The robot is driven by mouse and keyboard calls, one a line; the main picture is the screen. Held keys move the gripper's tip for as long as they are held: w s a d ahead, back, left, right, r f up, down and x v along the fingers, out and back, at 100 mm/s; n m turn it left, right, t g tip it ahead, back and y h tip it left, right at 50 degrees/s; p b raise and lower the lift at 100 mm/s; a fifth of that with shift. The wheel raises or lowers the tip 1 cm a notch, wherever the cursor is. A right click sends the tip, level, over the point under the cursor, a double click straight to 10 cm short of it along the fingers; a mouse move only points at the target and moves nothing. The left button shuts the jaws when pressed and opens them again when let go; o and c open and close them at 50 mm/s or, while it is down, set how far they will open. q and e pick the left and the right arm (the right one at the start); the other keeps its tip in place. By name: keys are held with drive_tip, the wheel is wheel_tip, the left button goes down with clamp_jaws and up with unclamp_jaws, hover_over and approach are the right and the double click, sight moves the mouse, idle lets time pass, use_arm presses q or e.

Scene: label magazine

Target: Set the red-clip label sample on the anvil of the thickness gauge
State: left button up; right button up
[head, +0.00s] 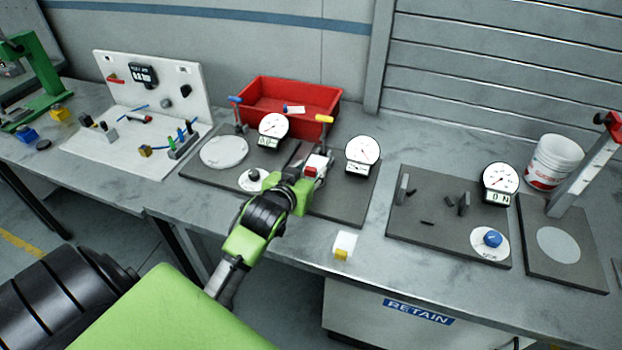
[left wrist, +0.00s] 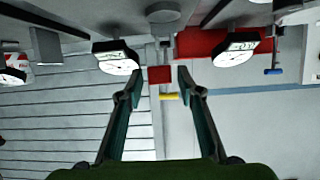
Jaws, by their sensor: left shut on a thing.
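My left gripper (head: 305,182) is shut on the red clip (head: 311,171) of a white label sample (head: 318,160). It is over the dark plate (head: 340,208), in front of a post with a yellow handle (head: 325,118) and left of a dial gauge (head: 362,150). In the left wrist view the red clip (left wrist: 160,75) is between the two fingertips (left wrist: 157,82), with the yellow handle (left wrist: 169,97) beyond. The gripper and sample hide the anvil area; I cannot tell whether the sample touches it. My right gripper is not in view.
Left is another dial gauge (head: 272,125) with a blue-handled post (head: 236,102). A red bin (head: 325,98) stands behind. A yellow-clipped white sample (head: 344,243) lies near the front edge. Right are a plate with a blue knob (head: 492,238) and a white bucket (head: 552,160).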

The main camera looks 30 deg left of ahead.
use_arm(q)
drive_tip(key=w+f, duration=0.1)
drive_tip(key=w+a+f, duration=0.1)
drive_tip(key=f, duration=0.1)
drive_tip(key=w+f, duration=0.1)
drive_tip(key=shift+a+f+p, duration=0.15)
drive_tip(key=shift+a+p, duration=0.15)
drive_tip(key=shift+a, duration=0.1)
drive_tip(key=shift+w+a+f, duration=0.1)
drive_tip(key=shift+f, duration=1.65)
drive_tip(key=shift+c, duration=0.6)
drive_tip(key=o, duration=0.9)
drive_tip(key=shift+s+r, duration=0.1)
drive_tip(key=shift+s, duration=0.4)
drive_tip(key=b+v, duration=0.1)
drive_tip(key=v, duration=0.8)
drive_tip(key=shift+s+d+r, duration=0.15)
drive_tip(key=shift+s+d, duration=0.1)
drive_tip(key=shift+s, duration=0.05)
drive_tip(key=shift+s+d+r, duration=0.15)
drive_tip(key=shift+s+r, duration=0.2)
drive_tip(key=shift+s, duration=0.25)
